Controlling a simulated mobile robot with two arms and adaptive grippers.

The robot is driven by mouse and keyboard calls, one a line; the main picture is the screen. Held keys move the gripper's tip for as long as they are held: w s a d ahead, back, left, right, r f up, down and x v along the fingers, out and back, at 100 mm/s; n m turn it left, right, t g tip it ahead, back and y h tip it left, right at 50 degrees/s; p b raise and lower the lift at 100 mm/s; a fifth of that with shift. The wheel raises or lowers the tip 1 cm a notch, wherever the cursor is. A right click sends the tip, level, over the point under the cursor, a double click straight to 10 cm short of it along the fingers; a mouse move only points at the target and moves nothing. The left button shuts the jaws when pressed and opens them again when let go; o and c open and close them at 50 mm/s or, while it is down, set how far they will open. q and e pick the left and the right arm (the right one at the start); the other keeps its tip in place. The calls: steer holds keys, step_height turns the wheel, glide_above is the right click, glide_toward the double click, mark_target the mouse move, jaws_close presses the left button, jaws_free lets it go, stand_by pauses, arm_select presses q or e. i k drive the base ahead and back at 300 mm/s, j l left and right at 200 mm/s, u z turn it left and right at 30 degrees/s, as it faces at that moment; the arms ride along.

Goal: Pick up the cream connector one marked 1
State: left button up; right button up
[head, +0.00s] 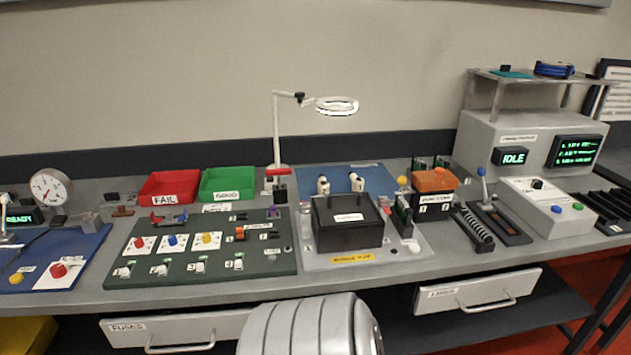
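Several small cream-white pieces stand in a row along the front of the dark green board, with small labels beside them. The leftmost cream piece (124,271) is at the board's front left, and the others run to the right, up to a cream piece (239,264) at the far end. The labels are too small to tell surely which one is marked 1. Two more cream-white upright pieces, a left one (323,185) and a right one (357,183), stand by the blue mat behind the black box. Neither gripper shows in the head view.
The green board (270,264) also holds red, blue and yellow buttons on white plates. To its right are a black box (347,222) and an orange-topped block (434,181). Red (168,186) and green (227,184) bins and a lamp (276,130) stand behind.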

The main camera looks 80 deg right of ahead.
mark_target(358, 181)
steer(key=z, duration=2.9)
